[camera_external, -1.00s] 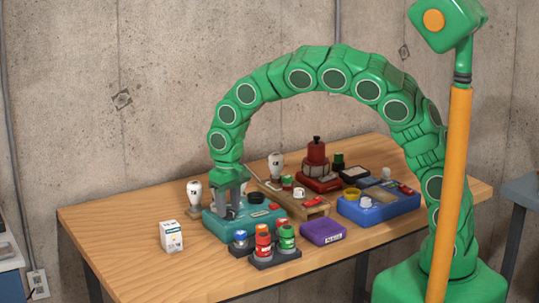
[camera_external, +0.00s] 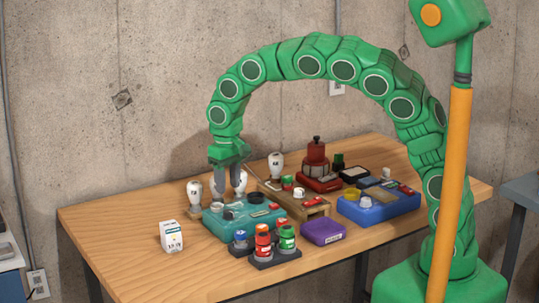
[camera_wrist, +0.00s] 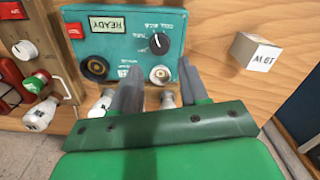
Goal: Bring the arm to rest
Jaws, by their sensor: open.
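My green arm arches over the table from its base on the right. My gripper (camera_external: 234,172) points down above the back left part of a teal panel box (camera_external: 268,232), clear of its top. In the wrist view the two grey fingers (camera_wrist: 159,68) are apart with nothing held between them. That view shows the teal panel (camera_wrist: 122,48) upside down, with a READY label, a dark knob and two round sockets. A white bulb (camera_external: 195,194) stands behind the panel's left end. Another white bulb (camera_external: 241,184) shows behind the fingers, partly hidden.
A small white box (camera_external: 171,237) stands at the table's front left. Red and green jars (camera_external: 263,242), a purple box (camera_external: 323,232), a blue box (camera_external: 377,211) and a red device (camera_external: 317,155) crowd the middle and right. The left tabletop is mostly bare.

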